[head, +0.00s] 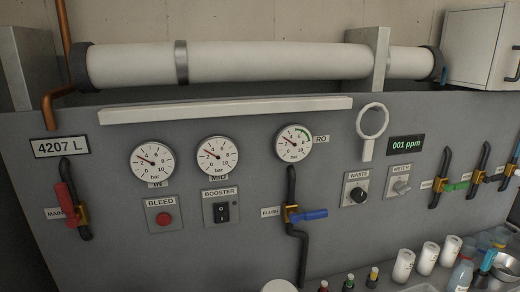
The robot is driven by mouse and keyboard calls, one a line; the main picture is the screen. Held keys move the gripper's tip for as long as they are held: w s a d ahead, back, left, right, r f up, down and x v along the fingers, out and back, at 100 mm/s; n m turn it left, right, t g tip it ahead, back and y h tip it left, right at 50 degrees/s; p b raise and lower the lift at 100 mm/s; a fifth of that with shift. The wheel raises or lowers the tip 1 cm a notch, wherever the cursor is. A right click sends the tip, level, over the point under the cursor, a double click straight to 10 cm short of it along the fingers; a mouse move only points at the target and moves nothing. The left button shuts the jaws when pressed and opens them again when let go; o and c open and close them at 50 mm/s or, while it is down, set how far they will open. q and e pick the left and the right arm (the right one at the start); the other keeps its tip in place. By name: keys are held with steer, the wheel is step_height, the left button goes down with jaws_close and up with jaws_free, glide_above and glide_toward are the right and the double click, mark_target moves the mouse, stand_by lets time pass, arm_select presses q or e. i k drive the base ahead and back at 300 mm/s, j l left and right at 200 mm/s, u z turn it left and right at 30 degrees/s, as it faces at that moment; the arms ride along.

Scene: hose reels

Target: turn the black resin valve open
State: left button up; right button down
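The waste knob (358,195) is black and round. A flush valve with a blue lever (308,215) and a main valve with a red lever (66,203) are also on the panel. Neither gripper is in view.
A grey panel (120,245) carries gauges, a bleed button (164,219) and a booster switch (221,212). A long white tube (270,61) runs above it. White cups (403,266), small bottles and a metal bowl (505,263) stand below at the right.

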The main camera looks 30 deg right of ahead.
mark_target(486, 180)
steer(key=z, duration=2.5)
steer(key=u, duration=0.45)
steer(key=i+l+u, duration=0.2)
steer(key=u, duration=0.15)
steer(key=i+l+u, duration=0.15)
steer(key=l+u, duration=0.25)
steer(key=i+l+u, duration=0.15)
steer(key=l+u, duration=0.2)
